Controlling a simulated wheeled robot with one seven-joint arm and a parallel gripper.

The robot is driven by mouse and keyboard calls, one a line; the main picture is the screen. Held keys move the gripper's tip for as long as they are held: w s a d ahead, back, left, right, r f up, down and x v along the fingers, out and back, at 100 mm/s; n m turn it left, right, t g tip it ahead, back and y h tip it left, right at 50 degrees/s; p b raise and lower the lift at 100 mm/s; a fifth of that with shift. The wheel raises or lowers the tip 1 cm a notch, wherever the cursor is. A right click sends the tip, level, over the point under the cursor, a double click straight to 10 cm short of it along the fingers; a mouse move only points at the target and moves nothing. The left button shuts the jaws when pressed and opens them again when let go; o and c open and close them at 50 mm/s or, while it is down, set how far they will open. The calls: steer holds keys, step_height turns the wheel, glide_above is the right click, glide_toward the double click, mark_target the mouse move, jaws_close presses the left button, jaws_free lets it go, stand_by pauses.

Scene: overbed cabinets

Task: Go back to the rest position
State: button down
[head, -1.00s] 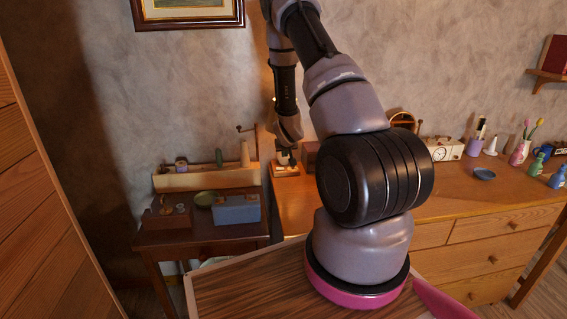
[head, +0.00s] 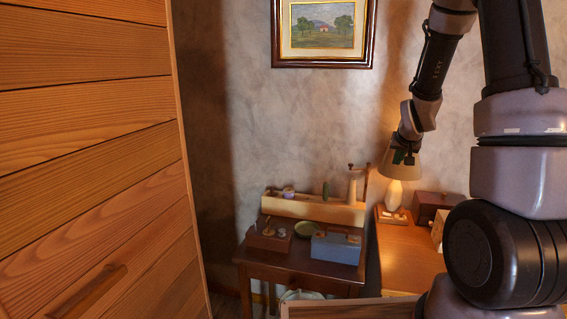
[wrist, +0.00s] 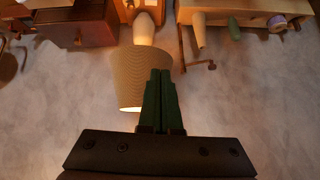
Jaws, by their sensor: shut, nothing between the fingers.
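My gripper (head: 404,157) hangs in front of the lampshade (head: 412,163) in the head view, with my arm bent down to it from the upper right. In the wrist view the green fingers of my gripper (wrist: 163,82) lie together with nothing between them. They overlap the edge of the lampshade (wrist: 140,78) in that picture; whether they touch it I cannot tell. The lit lamp's white base (head: 393,196) stands on the wooden desk.
A small dark table (head: 290,267) holds a blue-grey box (head: 336,246), a green bowl (head: 306,229) and a wooden rack (head: 318,208). A tall wooden cabinet (head: 90,150) fills the left. A framed picture (head: 322,32) hangs on the wall. A brown box (head: 436,204) stands beside the lamp.

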steer(key=s+a+r+y, duration=0.1)
steer(key=s+a+r, duration=0.15)
steer(key=r, duration=0.25)
steer(key=s+a+r, duration=0.2)
steer(key=s+r, duration=0.2)
steer(key=r, duration=0.2)
steer(key=s+a+r+y, duration=0.1)
steer(key=s+a+r, duration=0.2)
steer(key=s, duration=0.4)
steer(key=s+a+r+y, duration=0.1)
steer(key=s+r, duration=0.3)
steer(key=s, duration=0.4)
steer(key=s+a+r+g+y, duration=0.1)
steer(key=s+a+r, duration=0.2)
steer(key=s, duration=0.4)
steer(key=shift+s+a+r, duration=0.25)
steer(key=shift+s+a, duration=0.05)
steer(key=shift+a, duration=0.55)
steer(key=shift+d, duration=0.1)
